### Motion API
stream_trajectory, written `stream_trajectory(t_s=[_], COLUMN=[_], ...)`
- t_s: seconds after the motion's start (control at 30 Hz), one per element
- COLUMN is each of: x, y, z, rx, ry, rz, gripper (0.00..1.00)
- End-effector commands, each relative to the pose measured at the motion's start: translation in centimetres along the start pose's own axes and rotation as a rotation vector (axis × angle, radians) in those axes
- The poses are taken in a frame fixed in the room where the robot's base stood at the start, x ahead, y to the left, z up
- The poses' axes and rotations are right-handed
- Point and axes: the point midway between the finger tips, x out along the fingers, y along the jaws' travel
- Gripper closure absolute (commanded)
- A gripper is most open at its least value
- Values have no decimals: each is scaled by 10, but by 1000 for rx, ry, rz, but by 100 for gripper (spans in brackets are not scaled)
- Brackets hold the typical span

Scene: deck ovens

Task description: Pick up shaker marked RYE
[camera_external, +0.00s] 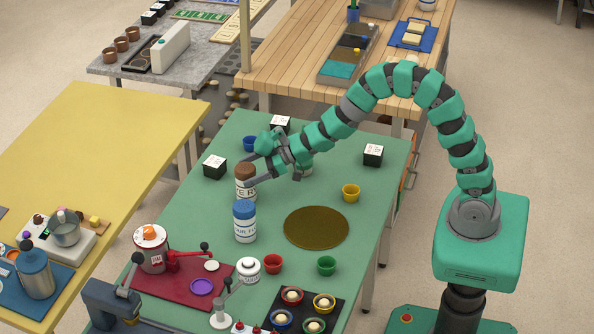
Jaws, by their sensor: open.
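A white shaker with a brown lid (245,184) stands upright on the green table (375,215). Its label is partly visible and I cannot read RYE on it for sure. A white shaker with a blue lid (245,225) stands just in front of it, its lettering also only partly readable. My gripper (250,170) reaches in from the right, open, with its fingertips at the brown lid's sides. I cannot tell whether they touch it.
Black cubes with white tops (214,167) (373,155) and a blue cup (250,143) stand around my gripper. A yellow cup (351,192) and a round brown mat (316,228) lie to the right. A red tray (185,290) with a red device is at front left.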

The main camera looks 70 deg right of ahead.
Motion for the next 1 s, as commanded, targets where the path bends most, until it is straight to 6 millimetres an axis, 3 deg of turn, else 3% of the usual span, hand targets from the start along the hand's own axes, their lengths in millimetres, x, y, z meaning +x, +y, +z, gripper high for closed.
stream_trajectory(t_s=[0.23, 0.5, 0.7, 1.0], x=[31, 33, 33, 32], y=[-1, 0, 0, 0], z=[4, 2, 2, 2], rx=[0, 1, 1, 1], ry=[0, 0, 0, 0], rz=[-2, 0, 0, 0], gripper=[15, 15, 70, 70])
